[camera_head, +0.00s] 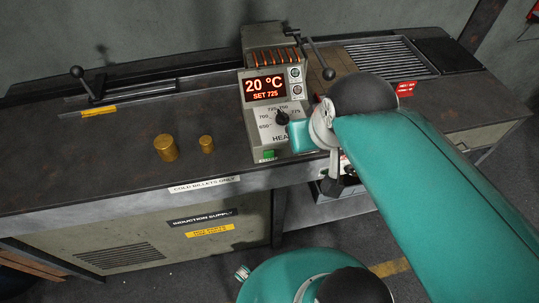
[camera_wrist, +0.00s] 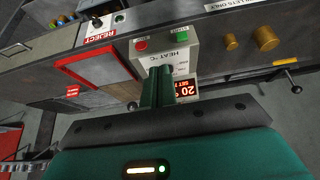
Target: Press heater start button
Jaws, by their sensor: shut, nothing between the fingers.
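The heater control box (camera_head: 262,130) stands on the bench, with a lit display (camera_head: 265,88) reading 20 °C, SET 725. A dark dial (camera_head: 282,117) points near the 725–750 marks. A green button (camera_head: 268,154) is on the box's lower front; in the wrist view, which is turned upside down, the green button (camera_wrist: 183,29) sits beside a red button (camera_wrist: 141,45). My gripper (camera_wrist: 160,70) is shut and empty, its fingers in front of the panel and covering part of the dial area and display. In the wrist view the tips appear apart from both buttons. My arm hides the box's right side in the head view.
A lever (camera_head: 78,72) is at the far left. A roller grate (camera_head: 390,58) lies to the right. A REJECT panel (camera_wrist: 99,29) shows in the wrist view.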

